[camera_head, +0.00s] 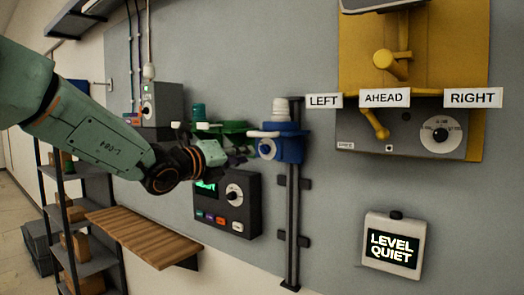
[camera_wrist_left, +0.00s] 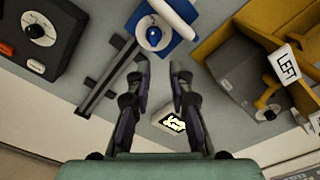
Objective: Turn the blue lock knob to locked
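A blue block (camera_head: 280,147) is mounted on a dark vertical rail, with a white bar across its top. In the left wrist view, a round blue knob (camera_wrist_left: 154,37) sits on a white face of the blue block (camera_wrist_left: 168,45). My left gripper (camera_head: 238,157) is just left of the block in the head view and partly hidden by its own wrist. In the wrist view, the left gripper (camera_wrist_left: 160,75) has its two fingers apart with nothing between them. The knob lies beyond the fingertips, slightly toward the left one; contact is not visible. My right gripper is in neither view.
A dark panel (camera_head: 228,205) with a dial is below my left wrist. A yellow bracket (camera_head: 472,60) with LEFT, AHEAD and RIGHT signs is at the right. A LEVEL QUIET display (camera_head: 393,245) is below it. A wooden shelf (camera_head: 145,238) is at lower left.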

